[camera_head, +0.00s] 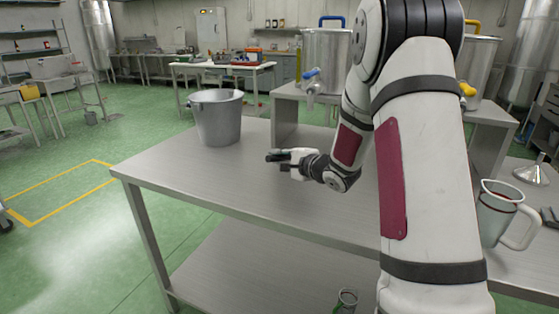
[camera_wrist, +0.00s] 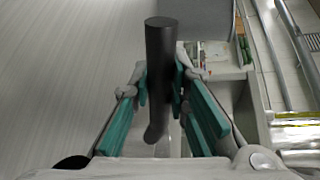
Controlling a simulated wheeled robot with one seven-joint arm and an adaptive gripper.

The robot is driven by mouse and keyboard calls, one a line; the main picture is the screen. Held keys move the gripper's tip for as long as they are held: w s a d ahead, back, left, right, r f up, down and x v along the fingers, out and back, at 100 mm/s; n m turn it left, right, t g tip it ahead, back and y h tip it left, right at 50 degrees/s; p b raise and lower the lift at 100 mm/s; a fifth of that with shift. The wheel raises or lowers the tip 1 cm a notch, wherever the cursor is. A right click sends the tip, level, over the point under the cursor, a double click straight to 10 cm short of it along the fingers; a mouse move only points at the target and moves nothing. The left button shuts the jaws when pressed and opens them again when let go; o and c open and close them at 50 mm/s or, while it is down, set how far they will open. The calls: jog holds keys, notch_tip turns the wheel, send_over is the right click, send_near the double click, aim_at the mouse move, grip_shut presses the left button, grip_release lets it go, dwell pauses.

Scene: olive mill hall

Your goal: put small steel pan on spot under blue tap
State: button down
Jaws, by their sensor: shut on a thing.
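My gripper (camera_head: 281,158) is above the steel table (camera_head: 200,180), in front of the low stand. In the wrist view its teal-padded fingers (camera_wrist: 160,85) are shut on a dark cylindrical object (camera_wrist: 161,45), which shows as a small dark shape in the head view. I cannot tell whether it is part of the small steel pan; no pan is clearly visible. The blue tap (camera_head: 311,78) is low on a steel tank (camera_head: 326,55) on the stand. The tabletop below it looks bare, with no mark I can make out.
A grey steel bucket (camera_head: 218,117) stands at the table's back left. A second tank with a yellow tap (camera_head: 467,89) is right of my arm. A metal jug (camera_head: 496,215) and a funnel (camera_head: 532,174) are at the right. The table's front left is clear.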

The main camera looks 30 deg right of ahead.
jog(key=shift+f, duration=0.1)
jog(key=c, duration=1.5)
grip_release()
jog(key=shift+c, duration=0.2)
jog(key=shift+s+r, duration=0.2)
jog(key=s+r+n+g+h+p, duration=0.25)
jog(key=s+r+n+h, duration=0.35)
jog(key=s, duration=0.8)
jog(key=s+a+n+g+y, duration=0.1)
jog(key=s+a+n+g, duration=0.2)
jog(key=s+a, duration=0.3)
jog(key=s+a+r+n+g+y, duration=0.1)
jog(key=s+a+n+g, duration=0.3)
jog(key=s, duration=1.2)
jog(key=s+a+r+n+g+y, duration=0.1)
jog(key=s+a+n+g, duration=0.3)
jog(key=s+a, duration=0.3)
jog(key=s+n, duration=0.1)
jog(key=s, duration=0.3)
jog(key=shift+s+a+r+n+y, duration=0.2)
jog(key=shift+a+r+n+y, duration=0.1)
jog(key=shift+a+n, duration=0.1)
